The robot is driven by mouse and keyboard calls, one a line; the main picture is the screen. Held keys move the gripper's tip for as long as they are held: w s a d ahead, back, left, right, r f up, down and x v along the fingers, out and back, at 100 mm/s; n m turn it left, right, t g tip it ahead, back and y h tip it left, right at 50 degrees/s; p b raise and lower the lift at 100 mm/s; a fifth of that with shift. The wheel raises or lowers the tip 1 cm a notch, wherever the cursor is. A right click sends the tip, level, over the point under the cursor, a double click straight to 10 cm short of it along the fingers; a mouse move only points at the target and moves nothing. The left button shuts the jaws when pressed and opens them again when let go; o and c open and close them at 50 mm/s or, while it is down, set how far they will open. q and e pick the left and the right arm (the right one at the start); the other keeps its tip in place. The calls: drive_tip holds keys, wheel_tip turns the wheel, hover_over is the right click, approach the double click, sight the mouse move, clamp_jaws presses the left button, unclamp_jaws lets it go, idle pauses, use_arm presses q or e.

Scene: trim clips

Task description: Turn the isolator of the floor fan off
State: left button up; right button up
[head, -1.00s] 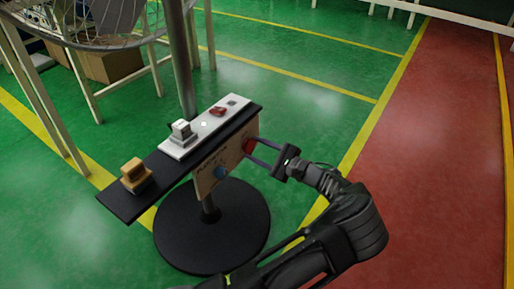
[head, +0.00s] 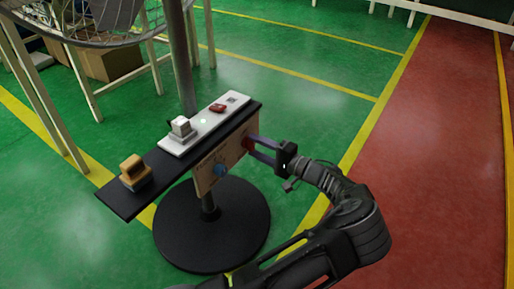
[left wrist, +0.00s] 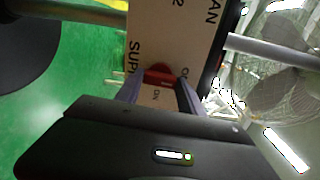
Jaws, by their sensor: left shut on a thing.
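The isolator is a red rotary knob (head: 248,142) on the right end of a pale upright board (head: 205,181). My left gripper (head: 252,145) reaches it from the right, its fingers around the knob. In the left wrist view, the red knob (left wrist: 160,76) sits between the two fingertips (left wrist: 160,85) and is partly hidden by them. The board there (left wrist: 165,30) carries lettering with "FAN", "2" and "ON" legible. The knob's exact pointing is hard to tell. The floor fan (head: 105,20) stands at the upper left. My right gripper is not in view.
A black shelf (head: 120,204) above holds a yellow-orange block switch (head: 134,168) and a white plate (head: 204,128) with a white switch and a red part. A round black base (head: 190,245) stands below. The floor is clear at right.

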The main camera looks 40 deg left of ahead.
use_arm(q)
drive_tip(key=shift+f+n, duration=0.1)
drive_tip(key=shift+n, duration=0.3)
drive_tip(key=o, duration=1.4)
drive_tip(key=shift+c, duration=0.2)
drive_tip(key=shift+d, duration=0.55)
drive_tip(key=d+p, duration=0.2)
drive_tip(key=d, duration=0.4)
drive_tip(key=shift+d, duration=0.4)
